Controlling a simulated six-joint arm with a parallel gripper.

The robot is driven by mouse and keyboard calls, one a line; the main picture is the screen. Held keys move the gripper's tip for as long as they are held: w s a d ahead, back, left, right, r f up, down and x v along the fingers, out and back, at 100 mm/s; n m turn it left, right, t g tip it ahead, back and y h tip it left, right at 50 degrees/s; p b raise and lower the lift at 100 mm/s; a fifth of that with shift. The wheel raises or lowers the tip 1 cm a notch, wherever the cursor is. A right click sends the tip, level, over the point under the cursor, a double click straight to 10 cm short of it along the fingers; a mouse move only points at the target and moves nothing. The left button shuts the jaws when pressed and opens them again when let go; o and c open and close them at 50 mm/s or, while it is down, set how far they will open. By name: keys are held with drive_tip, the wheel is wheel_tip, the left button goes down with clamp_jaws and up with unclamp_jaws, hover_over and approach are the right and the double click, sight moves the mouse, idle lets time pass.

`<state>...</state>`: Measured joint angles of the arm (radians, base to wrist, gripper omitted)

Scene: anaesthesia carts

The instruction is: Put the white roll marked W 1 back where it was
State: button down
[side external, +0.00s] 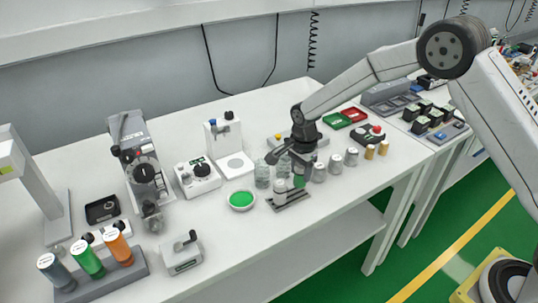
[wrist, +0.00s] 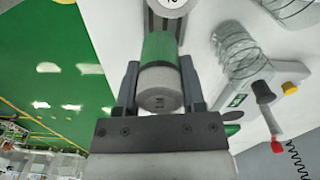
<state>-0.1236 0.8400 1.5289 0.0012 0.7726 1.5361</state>
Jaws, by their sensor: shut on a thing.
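My gripper (side external: 299,168) is shut on a roll (wrist: 160,85), with one finger on each side. The roll has a whitish end with a small dark mark that I cannot read, and a green part beyond it. In the side view the green part (side external: 299,182) shows below my fingers. The roll is over the right part of a small dark rack (side external: 292,201); I cannot tell whether it touches it. A white roll (side external: 280,189) stands at the left of this rack. Its marked round top (wrist: 172,4) shows at the top edge of the wrist view.
Clear coiled jars (side external: 262,176) stand close left of my gripper. A green dish (side external: 241,199) lies left of the rack. The table's front edge is near.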

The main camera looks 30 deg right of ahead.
sight(298, 179)
drive_tip(key=shift+w+f, duration=0.1)
drive_tip(key=shift+w+f, duration=0.25)
drive_tip(key=shift+f, duration=1.55)
drive_tip(key=shift+f, duration=0.1)
drive_tip(key=shift+c, duration=0.9)
unclamp_jaws()
wheel_tip(298, 179, up, 12)
drive_tip(key=shift+r, duration=0.15)
drive_tip(key=shift+s, duration=0.1)
